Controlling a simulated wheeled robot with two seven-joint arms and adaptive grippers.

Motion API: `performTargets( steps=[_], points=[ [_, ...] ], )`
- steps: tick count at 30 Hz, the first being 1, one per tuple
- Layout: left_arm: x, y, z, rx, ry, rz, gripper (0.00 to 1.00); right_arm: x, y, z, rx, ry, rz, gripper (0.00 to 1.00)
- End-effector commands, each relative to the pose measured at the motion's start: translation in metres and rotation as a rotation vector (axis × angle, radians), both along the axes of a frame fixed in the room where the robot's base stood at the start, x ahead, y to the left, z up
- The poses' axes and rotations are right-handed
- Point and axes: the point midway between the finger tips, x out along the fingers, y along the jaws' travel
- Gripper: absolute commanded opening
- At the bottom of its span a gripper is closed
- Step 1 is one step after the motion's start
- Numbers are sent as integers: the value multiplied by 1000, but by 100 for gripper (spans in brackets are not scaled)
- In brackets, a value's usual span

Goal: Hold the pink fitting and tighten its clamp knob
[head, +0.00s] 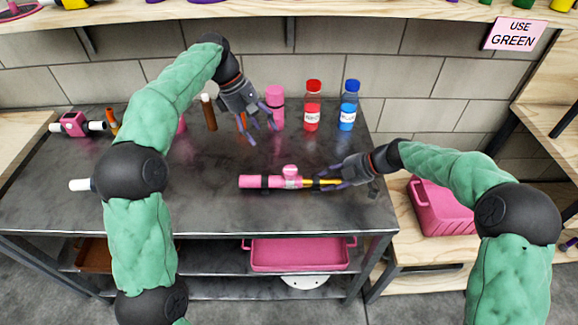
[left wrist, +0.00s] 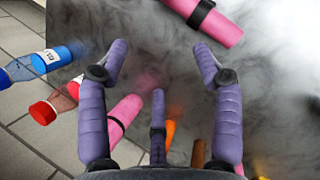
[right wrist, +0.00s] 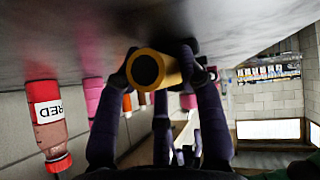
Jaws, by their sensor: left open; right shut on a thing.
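The pink fitting (head: 255,182) lies level over the dark tabletop, with black bands and a pink clamp knob (head: 290,171) on its upper side. A yellow rod end (head: 322,182) extends from its right side. My right gripper (head: 335,177) is shut on this yellow end; in the right wrist view the round yellow end (right wrist: 147,68) sits between the fingers. My left gripper (head: 262,124) is open and empty above the table, behind and left of the knob. In the left wrist view the fitting's pink body (left wrist: 215,22) shows at the top, beyond the open fingers (left wrist: 165,65). The knob is out of that view.
A pink bottle (head: 275,105), a red bottle (head: 312,108) and a blue bottle (head: 348,108) stand at the table's back. Another pink fitting (head: 74,124) lies at the far left. A pink bin (head: 440,208) stands on the right. The table's front middle is clear.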

Motion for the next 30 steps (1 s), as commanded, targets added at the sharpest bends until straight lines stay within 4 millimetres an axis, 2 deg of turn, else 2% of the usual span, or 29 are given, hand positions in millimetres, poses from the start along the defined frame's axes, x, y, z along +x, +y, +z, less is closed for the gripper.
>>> performTargets(
  steps=[1,4,11,16,24,30],
  points=[
    [-8,-15,5,19,26,-13,66,0,0,0,0,-1,-1,0],
    [-21,-31,10,49,70,-23,66,0,0,0,0,0,0,0],
    [-33,-44,8,76,104,-27,66,0,0,0,0,0,0,0],
    [-38,-50,-12,75,104,-27,66,0,0,0,0,0,0,0],
    [-48,-66,-58,74,105,-27,66,0,0,0,0,0,0,0],
    [-53,-75,-84,74,103,-26,66,0,0,0,0,0,0,0]
  ],
)
